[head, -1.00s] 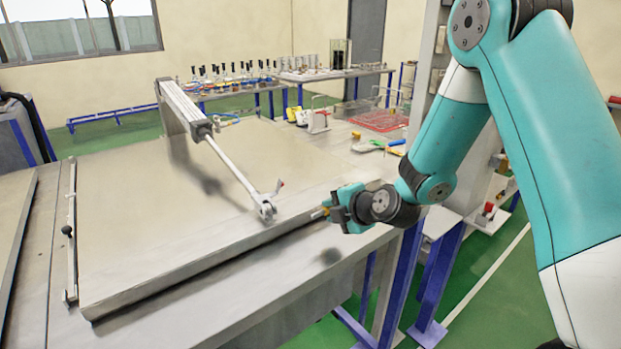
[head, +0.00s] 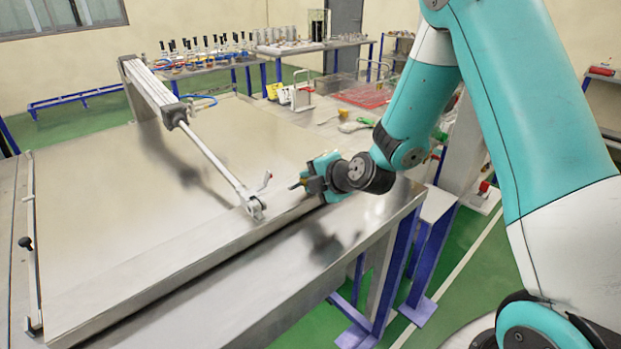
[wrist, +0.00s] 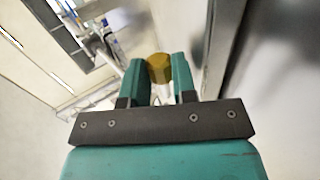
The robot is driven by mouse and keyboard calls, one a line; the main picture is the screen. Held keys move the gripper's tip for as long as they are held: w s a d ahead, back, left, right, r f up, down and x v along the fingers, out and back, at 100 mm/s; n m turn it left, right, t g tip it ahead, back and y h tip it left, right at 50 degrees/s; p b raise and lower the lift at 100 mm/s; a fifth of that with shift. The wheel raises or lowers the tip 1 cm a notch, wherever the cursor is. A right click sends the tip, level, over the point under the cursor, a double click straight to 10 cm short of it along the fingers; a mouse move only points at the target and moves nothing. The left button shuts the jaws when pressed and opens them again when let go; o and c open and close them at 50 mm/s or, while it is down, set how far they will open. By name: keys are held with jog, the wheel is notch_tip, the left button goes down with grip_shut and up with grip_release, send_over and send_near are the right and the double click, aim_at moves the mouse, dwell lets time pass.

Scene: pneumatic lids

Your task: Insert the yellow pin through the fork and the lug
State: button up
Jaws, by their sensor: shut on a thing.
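My gripper (head: 308,184) is shut on the yellow pin (wrist: 159,68). In the wrist view the pin's rounded amber end shows between the two teal fingers (wrist: 160,82). In the head view a small yellow tip pokes out to the left of the fingers. The fork (head: 254,206) is at the lower end of the silver cylinder rod, at the near right edge of the large metal lid (head: 110,235). My gripper is to the right of the fork, with a gap between pin and fork. The lug is too small to tell apart from the fork.
The pneumatic cylinder (head: 152,88) slopes above the lid from the back post. A red wire tray (head: 365,93) and tools lie on the bench behind. The lid's middle is clear.

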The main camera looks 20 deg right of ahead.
aim_at(275, 213)
jog(key=shift+f+b, duration=0.1)
jog(key=shift+b, duration=0.5)
jog(key=shift+s+a, duration=0.15)
jog(key=shift+a, duration=0.05)
jog(key=shift+s+a+p, duration=0.2)
jog(key=shift+s+a, duration=0.05)
jog(key=shift+a, duration=0.6)
jog(key=shift+s+a+p, duration=0.2)
jog(key=shift+s+a, duration=0.1)
jog(key=shift+a, duration=0.55)
jog(key=shift+s+a+p, duration=0.2)
jog(key=shift+s+a, duration=0.05)
jog(key=shift+a, duration=0.6)
jog(key=shift+b, duration=1.2)
jog(key=shift+s+a+p, duration=0.2)
jog(key=shift+s+a, duration=0.05)
jog(key=shift+a, duration=0.5)
jog(key=shift+s+a+p, duration=0.15)
jog(key=shift+s+a, duration=0.15)
jog(key=shift+a, duration=0.5)
jog(key=shift+s+a+p, duration=0.2)
jog(key=shift+s+a, duration=0.05)
jog(key=shift+a, duration=0.5)
jog(key=o, duration=0.9)
jog(key=shift+o, duration=0.2)
